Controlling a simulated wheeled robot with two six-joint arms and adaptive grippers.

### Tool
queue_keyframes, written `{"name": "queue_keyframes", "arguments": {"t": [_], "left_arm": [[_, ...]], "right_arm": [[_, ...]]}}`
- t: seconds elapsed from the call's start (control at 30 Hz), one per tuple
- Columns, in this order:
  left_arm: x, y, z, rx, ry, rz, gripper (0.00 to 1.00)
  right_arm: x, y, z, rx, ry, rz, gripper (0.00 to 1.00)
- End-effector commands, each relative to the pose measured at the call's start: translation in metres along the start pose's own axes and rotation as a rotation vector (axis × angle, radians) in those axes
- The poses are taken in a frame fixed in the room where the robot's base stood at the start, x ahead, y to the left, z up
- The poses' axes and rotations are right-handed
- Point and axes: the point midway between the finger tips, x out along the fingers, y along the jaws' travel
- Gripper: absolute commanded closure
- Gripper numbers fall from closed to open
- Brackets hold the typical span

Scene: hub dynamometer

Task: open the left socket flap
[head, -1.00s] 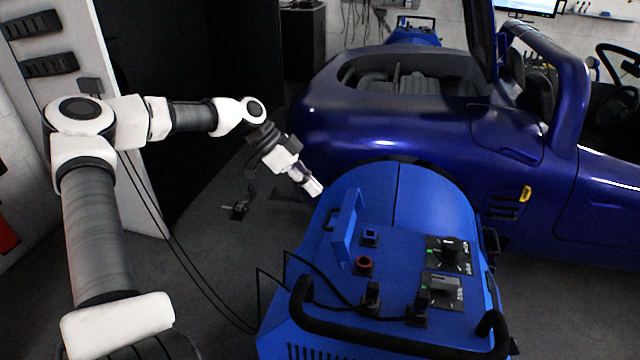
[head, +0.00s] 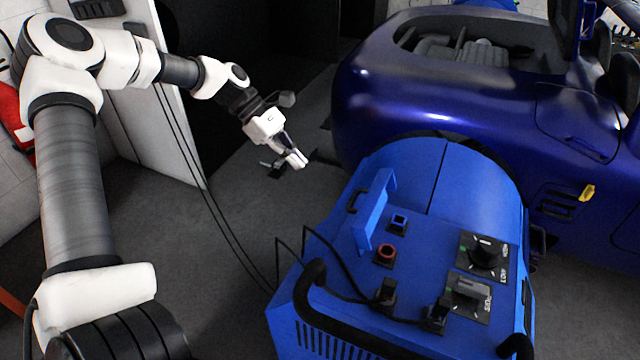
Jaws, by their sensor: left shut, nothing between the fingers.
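The blue dynamometer housing (head: 330,290) stands at the lower right of the head view. On its top, two black socket-like fittings, a left one (head: 388,292) and a right one (head: 436,313), sit near the front with cables at them. I cannot make out whether their flaps are open or shut. A blue upright plate (head: 372,212) stands behind them on the left, beside a small blue square part (head: 398,222) and a red ring (head: 385,253). My left gripper (head: 298,161) is shut and empty, left of the housing and apart from it. My right gripper is out of view.
A black tubular handle (head: 345,312) crosses the housing's front. Two rotary switches (head: 484,252) (head: 468,292) sit to the right. A blue car (head: 430,105) stands close behind the housing. Loose cables hang at its left. The floor (head: 225,240) left of the housing is mostly clear.

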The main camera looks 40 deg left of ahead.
Motion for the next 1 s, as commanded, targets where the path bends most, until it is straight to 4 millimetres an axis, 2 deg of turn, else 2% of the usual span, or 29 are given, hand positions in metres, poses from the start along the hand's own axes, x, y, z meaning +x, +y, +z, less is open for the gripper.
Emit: {"name": "queue_keyframes", "arguments": {"t": [0.27, 0.67, 0.8, 1.0], "left_arm": [[0.025, -0.004, -0.008, -0.009, 0.016, -0.024, 1.0], [0.11, -0.006, -0.011, -0.008, 0.018, -0.025, 1.0], [0.114, -0.005, 0.016, -0.004, 0.017, -0.02, 1.0], [0.118, -0.005, 0.03, -0.006, 0.016, -0.019, 1.0]], "right_arm": [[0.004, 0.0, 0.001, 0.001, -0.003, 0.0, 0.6], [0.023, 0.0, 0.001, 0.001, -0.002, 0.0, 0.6], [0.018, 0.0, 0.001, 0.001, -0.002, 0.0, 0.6], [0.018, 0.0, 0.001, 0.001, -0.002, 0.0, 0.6]]}}
